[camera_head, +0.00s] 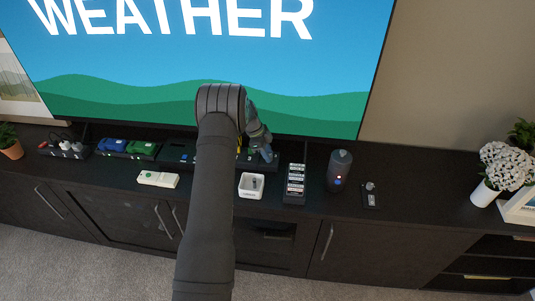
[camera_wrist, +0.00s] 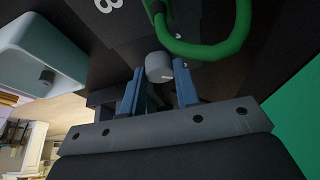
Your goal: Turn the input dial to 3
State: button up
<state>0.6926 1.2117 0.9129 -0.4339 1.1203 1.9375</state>
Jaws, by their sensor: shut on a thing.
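The input dial (camera_wrist: 157,62) is a grey round knob with a small pale mark, near the middle of the wrist view. My gripper (camera_wrist: 160,72) has its blue-grey fingers on either side of the knob and is shut on it. A white character (camera_wrist: 103,5), partly cut off, shows on the dark panel beside the knob. Which number the dial points to cannot be read. In the head view, my gripper (camera_head: 265,153) reaches down to the dark unit below the TV, and my arm hides much of that unit and the dial.
A white device (camera_head: 157,179) lies left. The TV (camera_head: 200,55) stands behind.

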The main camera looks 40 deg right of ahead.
jog(key=shift+m, duration=0.6)
jog(key=o, duration=0.7)
jog(key=shift+y, duration=0.3)
jog(key=v, duration=1.7)
jog(key=shift+w+r, duration=0.15)
jog(key=shift+w, duration=0.25)
